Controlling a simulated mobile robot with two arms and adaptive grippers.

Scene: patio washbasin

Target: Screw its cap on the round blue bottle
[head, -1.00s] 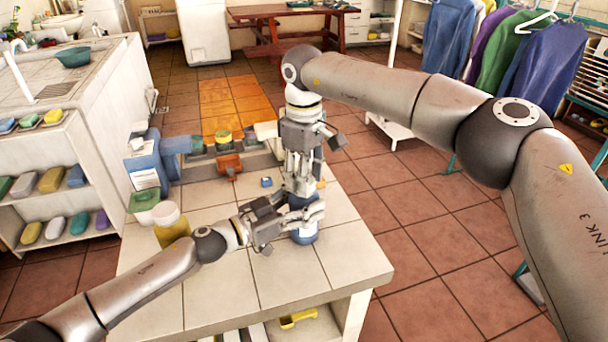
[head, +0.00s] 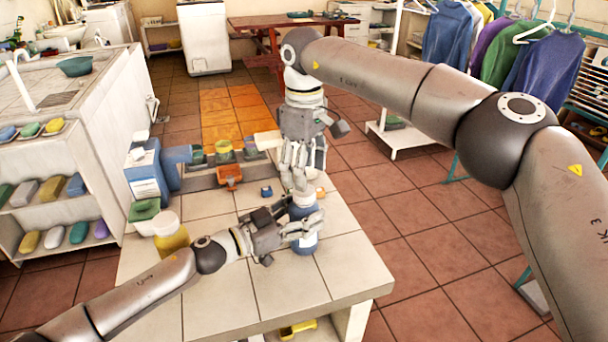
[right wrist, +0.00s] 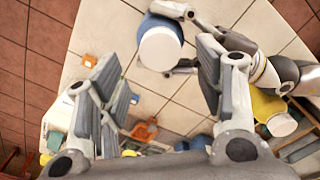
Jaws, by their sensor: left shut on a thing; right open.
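The round blue bottle (head: 304,243) stands near the table's right edge in the head view. My left gripper (head: 308,226) is shut around its side. My right gripper (head: 298,184) is open just above the bottle in the head view. In the right wrist view its fingers (right wrist: 158,75) are spread apart with nothing between them; the bottle top lies beyond their tips.
A yellow bottle (head: 171,238) with a pale top stands left of my left gripper. A blue box (head: 146,172), a green-topped container (head: 144,211), an orange tub (head: 229,175) and a small blue block (head: 266,191) stand behind. The front tabletop (head: 225,298) is bare.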

